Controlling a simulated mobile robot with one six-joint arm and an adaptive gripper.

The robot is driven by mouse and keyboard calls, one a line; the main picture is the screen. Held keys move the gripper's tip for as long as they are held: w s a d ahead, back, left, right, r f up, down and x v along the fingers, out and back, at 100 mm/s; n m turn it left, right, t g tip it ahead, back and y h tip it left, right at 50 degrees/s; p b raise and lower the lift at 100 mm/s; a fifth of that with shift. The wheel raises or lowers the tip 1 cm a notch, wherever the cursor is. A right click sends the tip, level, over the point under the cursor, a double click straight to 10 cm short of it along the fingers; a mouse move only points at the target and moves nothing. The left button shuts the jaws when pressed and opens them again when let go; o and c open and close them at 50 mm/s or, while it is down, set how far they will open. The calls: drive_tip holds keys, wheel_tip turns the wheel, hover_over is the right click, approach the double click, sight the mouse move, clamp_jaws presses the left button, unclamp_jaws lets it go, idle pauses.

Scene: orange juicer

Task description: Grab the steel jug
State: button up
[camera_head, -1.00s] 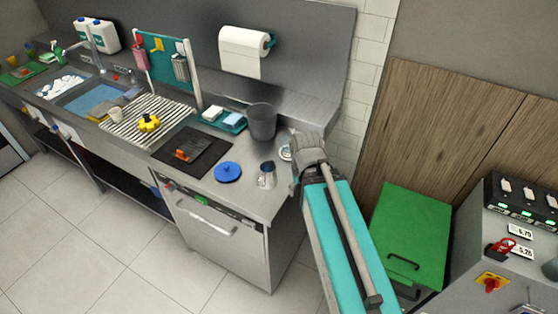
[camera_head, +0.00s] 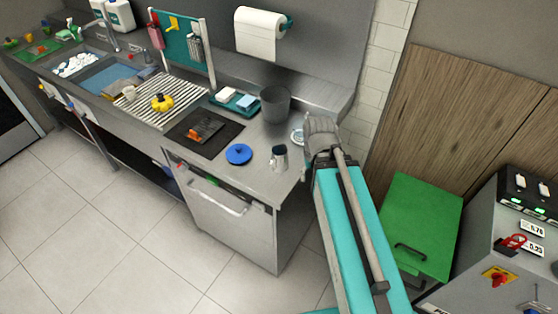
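The small steel jug (camera_head: 279,158) stands upright near the front right corner of the steel counter. It is shiny, with a dark part on its side. My arm reaches up from the lower right, with its end joint just right of the jug and slightly behind it, apart from it in the picture. Nothing is seen touching the jug.
A blue round lid (camera_head: 238,154) lies left of the jug. A dark grey bin (camera_head: 275,104) stands behind it, and a small white round item (camera_head: 297,136) lies near my arm. A black mat (camera_head: 190,137) is further left. A green-lidded box (camera_head: 420,215) stands right of the counter.

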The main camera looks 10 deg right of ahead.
wheel_tip(320, 180, down, 3)
drive_tip(key=shift+r+b, duration=0.1)
drive_tip(key=shift+b, duration=1.1)
drive_tip(key=shift+d, duration=0.1)
